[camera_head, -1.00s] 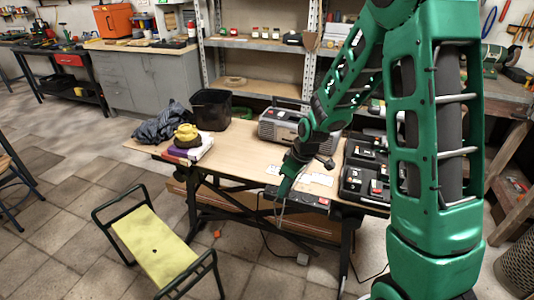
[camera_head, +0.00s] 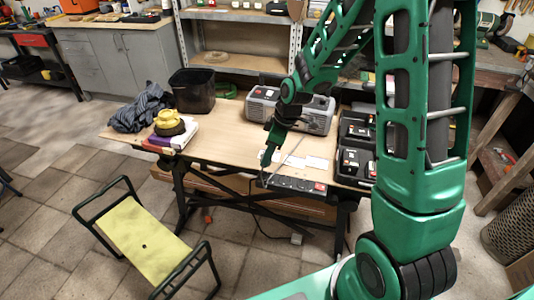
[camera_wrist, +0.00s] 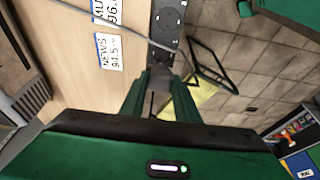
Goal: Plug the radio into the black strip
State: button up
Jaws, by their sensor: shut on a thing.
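The grey radio (camera_head: 290,108) stands at the back of the wooden table. The black strip (camera_head: 290,184) lies along the table's front edge, with a red switch at its right end. In the wrist view the strip (camera_wrist: 169,20) shows round sockets and lies ahead of my fingertips. My gripper (camera_head: 267,160) is near the strip's left end, apparently above it. In the wrist view my gripper (camera_wrist: 160,82) is shut on a small greyish plug (camera_wrist: 160,75), largely hidden between the fingers. A grey cable (camera_wrist: 135,35) crosses the view near it. The plug looks apart from the strip.
White cards (camera_head: 300,161) lie on the table behind the strip. Black trays (camera_head: 355,165) with small items stand right. A black bin (camera_head: 192,90), a dark cloth (camera_head: 141,108) and books (camera_head: 173,135) with a yellow object occupy the left. A yellow-seated stool (camera_head: 140,240) stands in front.

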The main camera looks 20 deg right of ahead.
jog(key=shift+f, duration=2.6)
jog(key=shift+s+f, duration=0.1)
jog(key=shift+f, duration=0.4)
dwell(0.4)
jog(key=o, duration=1)
jog(key=shift+o, duration=0.2)
jog(key=shift+r, duration=0.1)
jog(key=v, duration=1)
jog(key=shift+r, duration=0.2)
jog(key=shift+s+d, duration=0.1)
jog(key=shift+d, duration=0.05)
jog(key=s+d+r+m+h, duration=0.2)
jog(key=s+d+r+m, duration=0.6)
jog(key=s+d, duration=0.3)
jog(key=s+d+r+m+g, duration=0.1)
jog(key=s+m, duration=0.3)
jog(key=s, duration=0.5)
jog(key=s+d+r+m+g, duration=0.1)
jog(key=s+d+r+m, duration=0.1)
jog(key=s+m, duration=0.3)
jog(key=s+r, duration=0.1)
jog(key=s, duration=0.3)
jog(key=shift+h, duration=0.3)
